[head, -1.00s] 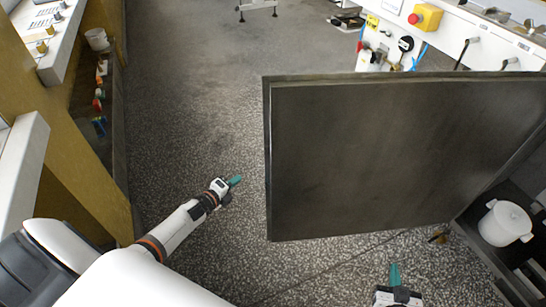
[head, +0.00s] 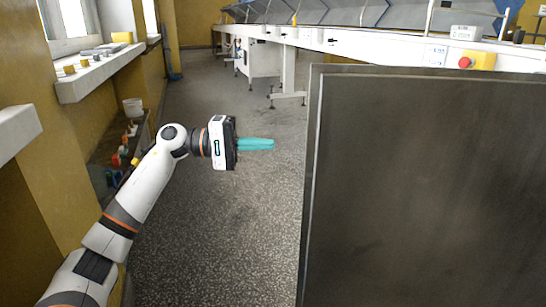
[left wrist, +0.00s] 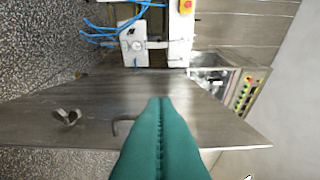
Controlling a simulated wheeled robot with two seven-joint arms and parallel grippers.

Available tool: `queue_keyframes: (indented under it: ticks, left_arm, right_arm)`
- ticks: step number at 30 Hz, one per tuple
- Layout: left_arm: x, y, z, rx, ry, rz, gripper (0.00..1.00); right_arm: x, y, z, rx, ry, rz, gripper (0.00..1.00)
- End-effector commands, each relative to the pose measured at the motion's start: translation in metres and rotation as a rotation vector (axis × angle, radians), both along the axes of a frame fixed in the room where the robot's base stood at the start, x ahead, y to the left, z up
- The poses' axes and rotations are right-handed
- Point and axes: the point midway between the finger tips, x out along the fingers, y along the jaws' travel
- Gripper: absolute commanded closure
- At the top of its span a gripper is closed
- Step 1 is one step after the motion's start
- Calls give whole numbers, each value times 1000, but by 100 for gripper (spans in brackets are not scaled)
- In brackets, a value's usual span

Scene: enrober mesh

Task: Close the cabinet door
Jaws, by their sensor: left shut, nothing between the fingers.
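The cabinet door (head: 425,190) is a large dark grey metal panel standing open and filling the right of the head view. Its free edge faces left. My left gripper (head: 272,144) is shut and empty, its teal fingers pointing right toward that edge, with a gap of floor seen between them. In the left wrist view the shut fingers (left wrist: 160,140) lie in front of a metal panel (left wrist: 85,105), seemingly the door, with a wing-shaped fitting and a small hooked handle on it. The cabinet's opening is hidden in the head view. My right gripper is out of view.
A white machine frame with an emergency stop (head: 465,63) runs behind the door. A yellow wall with white ledges (head: 110,72) and a low shelf of small items (head: 122,150) stand at left. The speckled floor (head: 220,240) between is clear.

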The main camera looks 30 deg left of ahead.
Motion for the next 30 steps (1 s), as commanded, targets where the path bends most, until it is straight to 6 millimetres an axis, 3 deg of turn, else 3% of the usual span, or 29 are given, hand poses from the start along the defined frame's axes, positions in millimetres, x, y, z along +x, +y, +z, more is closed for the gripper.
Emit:
queue_keyframes:
  ticks: [12,19,30]
  left_arm:
    - [42,-75,-2,-2,0,-2,100]
    - [20,-94,-3,-3,3,0,100]
    - [15,-99,-1,-6,4,1,100]
  right_arm:
    - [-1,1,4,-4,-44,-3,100]
    - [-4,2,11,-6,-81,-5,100]
    - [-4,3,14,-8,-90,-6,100]
